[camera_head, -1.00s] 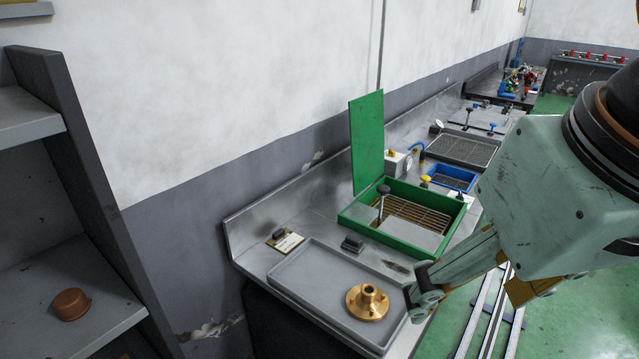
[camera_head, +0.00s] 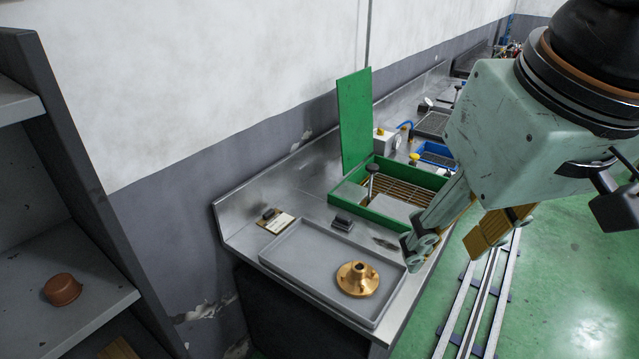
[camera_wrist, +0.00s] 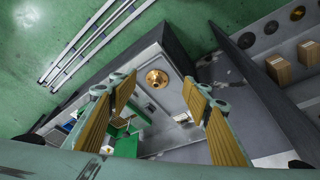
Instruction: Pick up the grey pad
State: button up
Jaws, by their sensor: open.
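A small dark grey block (camera_head: 342,221), which looks like the grey pad, lies on the steel bench between the grey tray and the green box. A smaller dark piece (camera_head: 269,213) lies on a pale card at the back left of the tray, so I cannot be sure which is the pad. My gripper (camera_head: 455,238) is open and empty, right of the tray and above the bench's front edge. In the wrist view my gripper (camera_wrist: 159,86) has its fingers wide apart with nothing between them; the bench lies well beyond. The pad is not clear there.
A brass flange (camera_head: 357,279) sits in the grey tray (camera_head: 300,262). The green box (camera_head: 400,222) has its lid (camera_head: 354,120) standing upright. A dark shelf unit (camera_head: 75,170) with a brown cup (camera_head: 62,290) stands left. Floor rails (camera_head: 478,300) run along the right, with open green floor beyond.

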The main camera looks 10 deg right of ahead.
jog(key=w+r+n+g+p, duration=0.1)
jog(key=w+n, duration=0.1)
jog(key=w, duration=1.3)
jog(key=n+g+p, duration=0.3)
jog(key=n, duration=0.4)
send_over(344, 218)
notch_tip(344, 218, down, 29)
jog(key=shift+r, duration=0.2)
notch_tip(344, 218, down, 7)
jog(key=shift+f, duration=0.8)
